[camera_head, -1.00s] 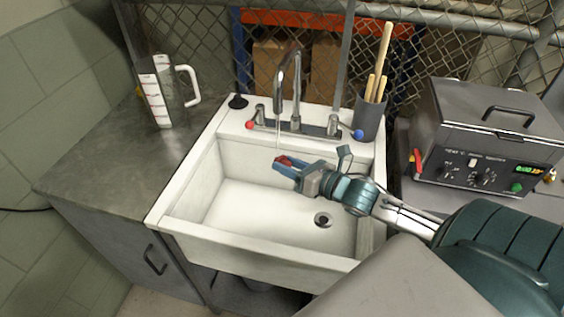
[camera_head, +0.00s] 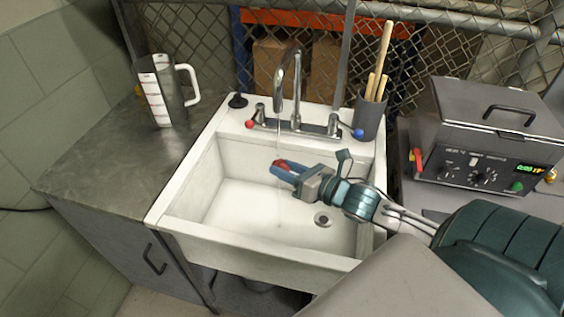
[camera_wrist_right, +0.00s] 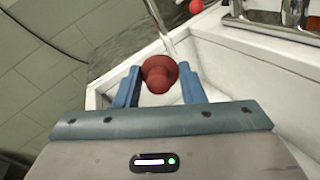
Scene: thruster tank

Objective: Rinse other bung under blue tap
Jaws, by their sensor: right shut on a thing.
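My right gripper (camera_head: 283,168) is shut on a dark red bung (camera_wrist_right: 159,74) and holds it over the sink basin (camera_head: 270,205), below the spout. The bung also shows between the blue fingers in the right wrist view (camera_wrist_right: 160,88). A thin stream of water falls from the tap spout (camera_head: 279,88) down to the bung; whether it wets all of it I cannot tell. The blue tap handle (camera_head: 357,134) is at the right of the faucet, the red one (camera_head: 250,124) at the left. A black bung-like piece (camera_head: 238,101) stands on the sink's back left corner. My left gripper is not in view.
A measuring jug (camera_head: 163,92) stands on the metal counter (camera_head: 100,165) left of the sink. A grey cup (camera_head: 369,118) with wooden sticks stands at the sink's back right. A grey water bath (camera_head: 480,135) is further right. The basin is otherwise clear.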

